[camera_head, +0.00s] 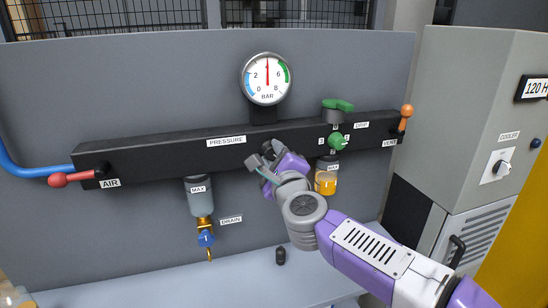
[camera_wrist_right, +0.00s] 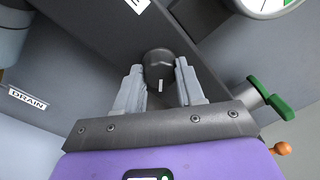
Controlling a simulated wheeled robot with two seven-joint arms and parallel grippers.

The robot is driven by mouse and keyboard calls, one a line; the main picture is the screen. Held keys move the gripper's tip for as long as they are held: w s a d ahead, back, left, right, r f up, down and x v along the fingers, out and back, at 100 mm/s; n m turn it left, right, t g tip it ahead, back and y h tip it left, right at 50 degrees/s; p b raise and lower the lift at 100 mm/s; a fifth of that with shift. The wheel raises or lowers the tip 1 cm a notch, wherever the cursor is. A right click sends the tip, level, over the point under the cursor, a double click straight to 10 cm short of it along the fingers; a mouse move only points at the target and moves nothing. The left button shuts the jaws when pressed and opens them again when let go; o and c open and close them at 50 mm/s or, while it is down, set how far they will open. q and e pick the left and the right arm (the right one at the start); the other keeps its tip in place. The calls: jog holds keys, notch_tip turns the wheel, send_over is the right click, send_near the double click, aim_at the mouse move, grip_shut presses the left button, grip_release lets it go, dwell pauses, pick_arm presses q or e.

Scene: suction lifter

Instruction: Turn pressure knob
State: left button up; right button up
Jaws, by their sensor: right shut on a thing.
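The pressure knob is a dark, round, faceted knob (camera_wrist_right: 159,66) with a pale mark, seen in the right wrist view between the fingertips. My right gripper (camera_wrist_right: 160,80) is shut on it, one grey finger on each side. In the head view my right gripper (camera_head: 267,164) is at the black manifold bar (camera_head: 140,158), right of the PRESSURE label (camera_head: 227,141), and it mostly hides the knob. The round gauge (camera_head: 267,79) above has its red needle pointing almost straight up, between 2 and 6. My left gripper is not in view.
A red lever (camera_head: 72,179) is at the bar's left end, an orange one (camera_head: 406,117) at its right. A grey cooler cabinet (camera_head: 462,110) stands right.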

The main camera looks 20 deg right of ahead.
jog(key=o, duration=1)
jog(key=shift+o, duration=0.2)
jog(key=s, duration=0.7)
jog(key=shift+s+f+p, duration=0.15)
jog(key=shift+s+p, duration=0.1)
jog(key=shift+p, duration=0.1)
